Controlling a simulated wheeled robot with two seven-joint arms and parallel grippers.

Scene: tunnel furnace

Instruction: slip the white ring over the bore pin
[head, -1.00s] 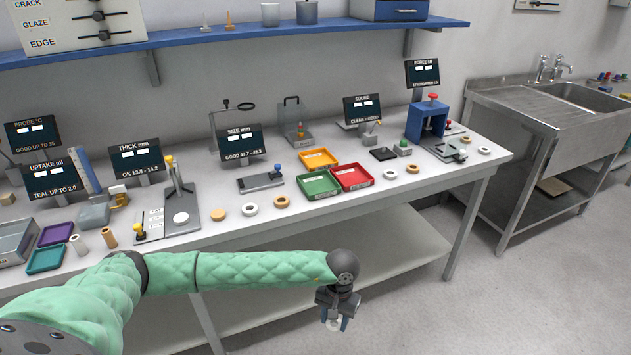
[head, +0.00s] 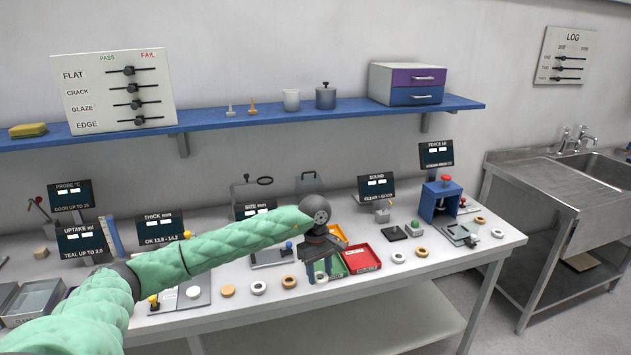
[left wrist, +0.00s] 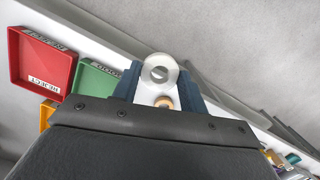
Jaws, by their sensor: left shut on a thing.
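My left gripper (head: 320,272) hangs above the front of the bench, jaws down. In the left wrist view, its blue fingers (left wrist: 160,85) are shut on the white ring (left wrist: 147,72), whose hole shows. No part is clearly recognisable as the bore pin. A grey fixture (head: 268,258) with a blue knob stands below the SIZE display, left of the gripper and partly behind my arm. My right gripper is not in view.
The red tray (head: 361,258) is just right of the gripper; the green tray (head: 340,267) is partly hidden behind it. Several rings lie along the bench front, including a tan ring (head: 289,281) and a white ring (head: 398,257). The blue press (head: 440,203) stands farther right.

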